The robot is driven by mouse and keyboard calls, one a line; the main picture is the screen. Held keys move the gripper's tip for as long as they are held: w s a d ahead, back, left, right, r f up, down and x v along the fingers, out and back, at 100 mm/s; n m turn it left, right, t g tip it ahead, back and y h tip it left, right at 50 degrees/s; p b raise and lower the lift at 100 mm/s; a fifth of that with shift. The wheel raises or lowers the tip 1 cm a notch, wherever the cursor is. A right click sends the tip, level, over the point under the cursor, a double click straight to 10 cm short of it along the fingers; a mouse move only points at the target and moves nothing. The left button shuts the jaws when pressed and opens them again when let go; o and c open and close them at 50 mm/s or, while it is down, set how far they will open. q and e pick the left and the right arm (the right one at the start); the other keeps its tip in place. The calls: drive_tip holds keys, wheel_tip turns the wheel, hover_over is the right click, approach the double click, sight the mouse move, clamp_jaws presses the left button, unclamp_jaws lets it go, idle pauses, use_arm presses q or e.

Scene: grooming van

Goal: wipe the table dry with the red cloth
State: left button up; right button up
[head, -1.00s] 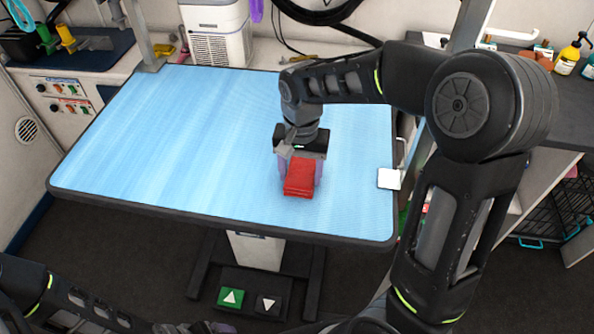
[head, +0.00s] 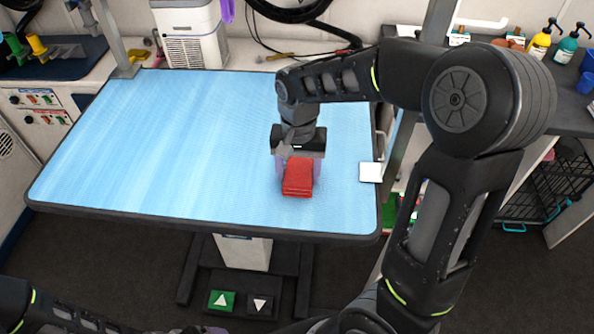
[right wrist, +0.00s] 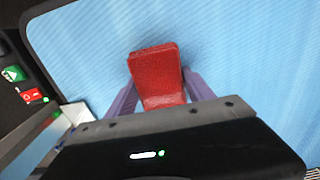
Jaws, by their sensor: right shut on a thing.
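The red cloth (head: 297,178) is a small folded pad at the right part of the light-blue table (head: 150,140). My right gripper (head: 297,165) is shut on it from above, with a purple finger on each side. The cloth also shows between the fingers in the right wrist view (right wrist: 157,72). It seems to be at the tabletop, but its underside is hidden. The blue surface has paler streaks; I cannot tell which parts are wet. My left arm lies along the bottom left of the head view; its gripper (head: 200,329) is barely visible at the bottom edge.
A white square piece (head: 371,172) sits at the table's right edge. A white appliance (head: 190,35) and a black hose (head: 290,12) are behind the table. Pump bottles (head: 566,45) stand on the right counter. A foot pedal (head: 222,300) is below. The table's left and middle are clear.

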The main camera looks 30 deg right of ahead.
drive_tip(key=shift+s+d+f, duration=0.15)
drive_tip(key=shift+s+d, duration=0.9)
drive_tip(key=shift+d, duration=0.2)
drive_tip(key=shift+r+p, duration=2.4)
drive_tip(key=shift+r, duration=0.65)
drive_tip(key=shift+w, duration=0.1)
drive_tip(key=shift+r+p, duration=1.25)
drive_tip(key=shift+r, duration=0.35)
drive_tip(key=shift+f, duration=0.1)
